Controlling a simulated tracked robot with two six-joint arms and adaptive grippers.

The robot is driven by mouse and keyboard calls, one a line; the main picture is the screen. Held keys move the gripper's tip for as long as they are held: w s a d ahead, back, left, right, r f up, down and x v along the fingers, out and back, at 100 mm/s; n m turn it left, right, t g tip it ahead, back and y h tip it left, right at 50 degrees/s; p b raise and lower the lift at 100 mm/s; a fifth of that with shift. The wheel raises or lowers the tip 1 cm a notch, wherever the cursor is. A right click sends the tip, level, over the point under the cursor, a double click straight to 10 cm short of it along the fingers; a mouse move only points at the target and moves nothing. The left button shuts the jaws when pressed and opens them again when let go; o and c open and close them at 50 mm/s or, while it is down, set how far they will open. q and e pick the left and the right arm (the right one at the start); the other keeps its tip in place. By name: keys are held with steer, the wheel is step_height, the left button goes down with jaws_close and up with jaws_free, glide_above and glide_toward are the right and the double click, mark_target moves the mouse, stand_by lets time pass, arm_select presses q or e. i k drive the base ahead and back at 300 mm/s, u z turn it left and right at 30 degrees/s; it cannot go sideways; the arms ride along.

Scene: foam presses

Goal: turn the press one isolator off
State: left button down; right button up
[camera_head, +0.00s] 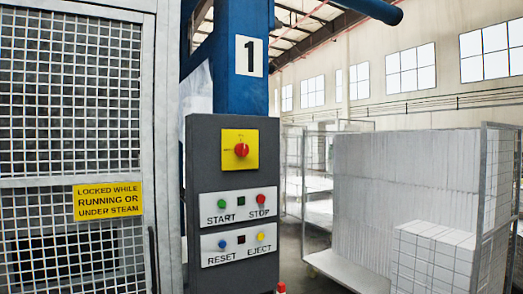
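The press one isolator (241,150) is a red rotary knob on a yellow square plate, high on the dark grey control panel (199,157). The panel is fixed to a blue column (227,98) that carries a white plate with the number 1 (249,56). The knob's exact position is too small to tell. Neither of my grippers shows in the head view.
Below the isolator are the green START (222,204), red STOP (262,199), blue RESET (222,243) and yellow EJECT (261,236) buttons. A mesh gate (147,150) with a yellow warning sign (108,200) stands left. A cage trolley (345,268) with white foam blocks (432,255) stands right.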

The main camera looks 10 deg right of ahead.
mark_target(241, 149)
steer(key=u, duration=0.15)
steer(key=i, duration=0.95)
steer(key=z, duration=0.1)
